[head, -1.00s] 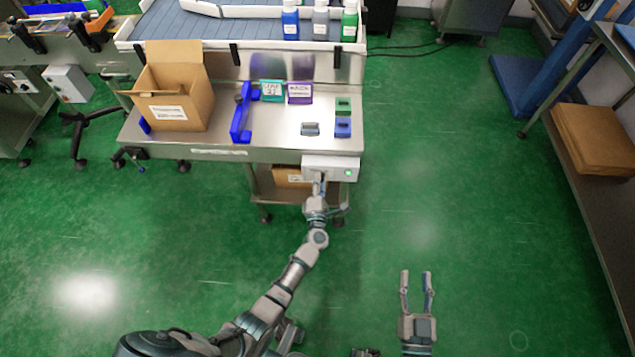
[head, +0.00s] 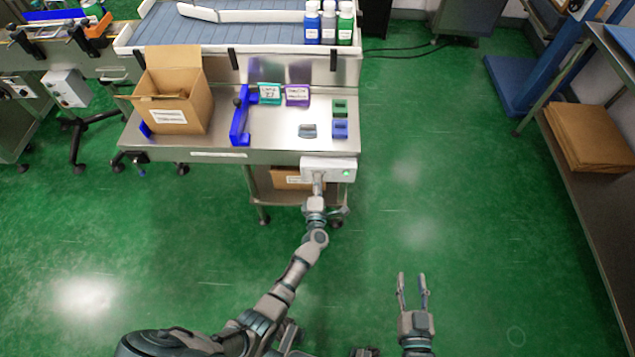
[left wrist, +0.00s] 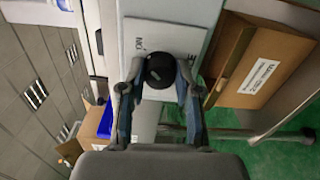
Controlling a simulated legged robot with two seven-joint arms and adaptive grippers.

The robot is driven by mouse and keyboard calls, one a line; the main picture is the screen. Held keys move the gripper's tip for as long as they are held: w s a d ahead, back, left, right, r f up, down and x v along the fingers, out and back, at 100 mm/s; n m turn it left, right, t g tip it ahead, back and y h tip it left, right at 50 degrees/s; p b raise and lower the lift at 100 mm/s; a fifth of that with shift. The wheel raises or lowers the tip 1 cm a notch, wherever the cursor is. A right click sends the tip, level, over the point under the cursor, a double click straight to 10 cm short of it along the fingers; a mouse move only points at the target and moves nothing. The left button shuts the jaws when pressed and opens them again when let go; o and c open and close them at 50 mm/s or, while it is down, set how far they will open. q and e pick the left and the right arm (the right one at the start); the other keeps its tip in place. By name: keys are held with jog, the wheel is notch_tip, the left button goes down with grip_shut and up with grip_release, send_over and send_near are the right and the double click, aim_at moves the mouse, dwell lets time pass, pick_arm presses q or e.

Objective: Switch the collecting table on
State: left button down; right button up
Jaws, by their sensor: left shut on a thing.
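The collecting table (head: 270,145) is a steel table with a white control box (head: 312,164) on its front right edge. A small green light (head: 346,173) is lit on the box. My left gripper (head: 318,179) is at the box front, left of the light. In the left wrist view, my left gripper (left wrist: 155,88) is shut on a round black knob (left wrist: 161,68), with a finger on each side. The knob sits on a pale plate with lettering (left wrist: 145,38), partly hidden by the knob. My right gripper (head: 412,290) is open and empty over the floor.
An open cardboard box (head: 180,115), blue guide (head: 240,118) and several small coloured blocks stand on the table. A conveyor (head: 230,32) behind carries bottles. Another carton (head: 290,180) is on a lower shelf.

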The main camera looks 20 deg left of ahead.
pick_arm(q)
jog(key=c, duration=0.8)
grip_release()
jog(key=shift+w+d+f, duration=0.1)
jog(key=shift+d+f, duration=0.1)
jog(key=shift+r, duration=0.1)
jog(key=v, duration=1.2)
